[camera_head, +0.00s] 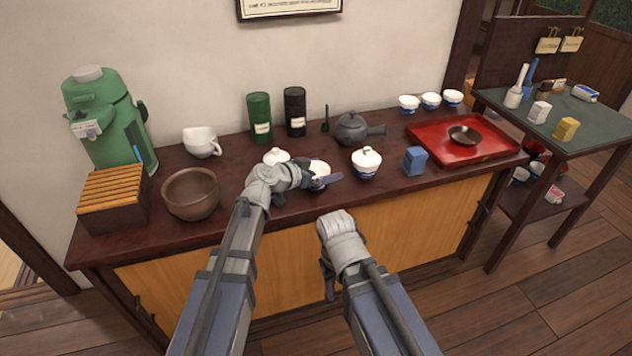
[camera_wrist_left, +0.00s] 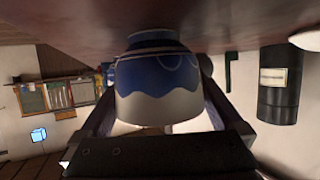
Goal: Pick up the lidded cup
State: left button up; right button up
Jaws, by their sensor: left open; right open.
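A white and blue lidded cup (camera_head: 319,168) stands on the dark counter, partly hidden behind my left gripper (camera_head: 322,182). In the left wrist view, which is upside down, this cup (camera_wrist_left: 158,85) with its blue wave band sits between the two open fingers; I cannot tell whether they touch it. Another lidded cup (camera_head: 366,163) with a white knobbed lid stands to its right. A further white lid (camera_head: 276,156) shows to its left, its cup mostly hidden by my left arm. My right gripper (camera_head: 328,284) is open and empty in front of the counter, below its top.
A brown bowl (camera_head: 190,194), a slatted box (camera_head: 112,198) and a green dispenser (camera_head: 105,118) stand at left. Two canisters (camera_head: 260,118) and a dark teapot (camera_head: 352,129) are behind. A blue box (camera_head: 415,160) and a red tray (camera_head: 490,151) lie at right.

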pick_arm(q)
jog(key=shift+c, duration=0.2)
jog(key=c, duration=1.1)
jog(key=shift+r, duration=0.15)
notch_tip(320, 180, up, 10)
jog(key=p, duration=1)
